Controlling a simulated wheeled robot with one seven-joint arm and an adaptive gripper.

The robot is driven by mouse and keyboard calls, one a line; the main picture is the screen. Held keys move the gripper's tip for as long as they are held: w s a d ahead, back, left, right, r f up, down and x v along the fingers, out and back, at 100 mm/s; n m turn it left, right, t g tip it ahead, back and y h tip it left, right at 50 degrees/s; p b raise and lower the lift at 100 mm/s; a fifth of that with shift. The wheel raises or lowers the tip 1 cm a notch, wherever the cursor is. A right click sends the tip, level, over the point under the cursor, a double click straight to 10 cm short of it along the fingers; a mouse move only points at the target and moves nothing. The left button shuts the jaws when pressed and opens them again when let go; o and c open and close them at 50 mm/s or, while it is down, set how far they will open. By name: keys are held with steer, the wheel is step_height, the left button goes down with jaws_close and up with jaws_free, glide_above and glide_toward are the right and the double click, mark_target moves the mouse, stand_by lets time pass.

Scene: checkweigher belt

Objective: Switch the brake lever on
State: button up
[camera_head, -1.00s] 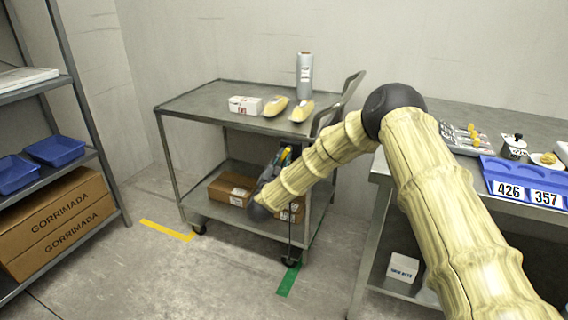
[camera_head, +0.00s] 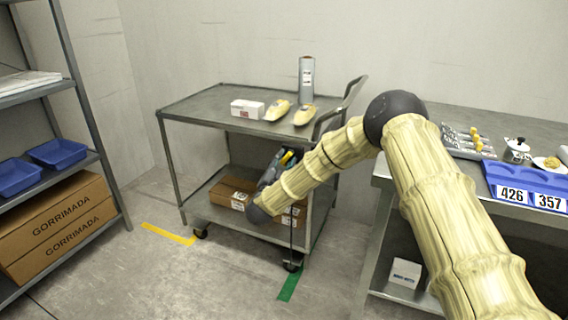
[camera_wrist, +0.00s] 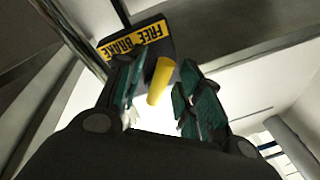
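The brake lever (camera_wrist: 160,80) has a yellow handle and sticks out below a dark plate (camera_wrist: 138,42) lettered FREE and BRAKE in the wrist view. My gripper (camera_wrist: 157,88) is open, with one dark green finger on each side of the yellow handle. A gap shows between the handle and each finger, so I cannot see any contact. In the head view, my gripper (camera_head: 277,165) is low at the right end of the grey cart (camera_head: 190,104), below its top. My forearm partly covers it there, and the lever is hard to make out.
The cart top holds a white box (camera_head: 247,108), two yellow-and-white items (camera_head: 277,110) and a grey roll (camera_head: 306,80). Cartons (camera_head: 232,190) lie on its lower shelf. A metal table (camera_head: 450,108) stands right, shelving (camera_head: 88,110) left.

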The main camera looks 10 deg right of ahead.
steer(key=shift+a, duration=0.1)
steer(key=v, duration=1.2)
